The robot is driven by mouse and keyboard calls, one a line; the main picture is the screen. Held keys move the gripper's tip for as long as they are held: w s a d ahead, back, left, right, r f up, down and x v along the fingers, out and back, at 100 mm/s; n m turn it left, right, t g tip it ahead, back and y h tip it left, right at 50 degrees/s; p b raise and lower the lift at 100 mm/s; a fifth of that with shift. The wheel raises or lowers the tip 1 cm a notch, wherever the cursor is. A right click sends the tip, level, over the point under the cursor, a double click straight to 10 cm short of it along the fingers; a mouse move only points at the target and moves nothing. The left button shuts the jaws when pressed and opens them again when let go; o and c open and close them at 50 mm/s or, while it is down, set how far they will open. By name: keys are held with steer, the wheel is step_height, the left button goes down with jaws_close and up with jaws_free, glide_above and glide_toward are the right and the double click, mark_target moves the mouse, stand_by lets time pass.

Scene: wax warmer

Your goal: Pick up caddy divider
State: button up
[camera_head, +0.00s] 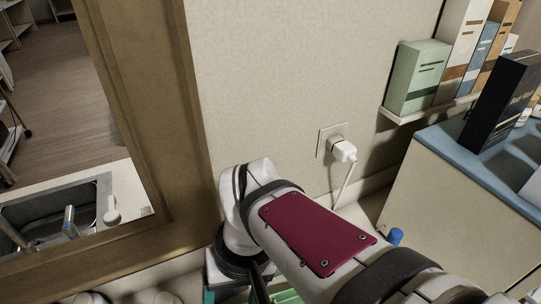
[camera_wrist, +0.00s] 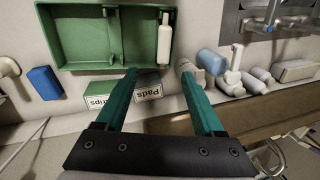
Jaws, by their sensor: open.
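A green caddy (camera_wrist: 63,38) lies at the upper left of the wrist view. An upright green divider (camera_wrist: 112,35) stands inside it, splitting the interior into sections. A white bottle (camera_wrist: 165,40) is in the caddy's right section. My gripper (camera_wrist: 157,69) is open, with its two teal fingers apart and nothing between the tips. The fingertips are near the caddy's lower right edge, to the right of and below the divider; I cannot tell the height gap. In the head view my arm hides the gripper and most of the area below it.
Small boxes labelled "Pads" (camera_wrist: 148,90) and "Strips" (camera_wrist: 98,95) sit by the caddy's near side. A blue block (camera_wrist: 44,83) lies left. Several white bottles and a blue-white item (camera_wrist: 208,61) crowd the right. A plugged-in cord (camera_head: 343,152) hangs on the wall.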

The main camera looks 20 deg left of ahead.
steer(key=s+a+f, duration=0.1)
steer(key=f, duration=0.4)
steer(key=a+f, duration=0.1)
steer(key=f, duration=0.4)
steer(key=s+f, duration=0.1)
steer(key=f, duration=0.4)
steer(key=shift+s+a+f, duration=0.25)
steer(key=shift+s+a, duration=0.1)
steer(key=shift+a, duration=0.05)
jaws_close()
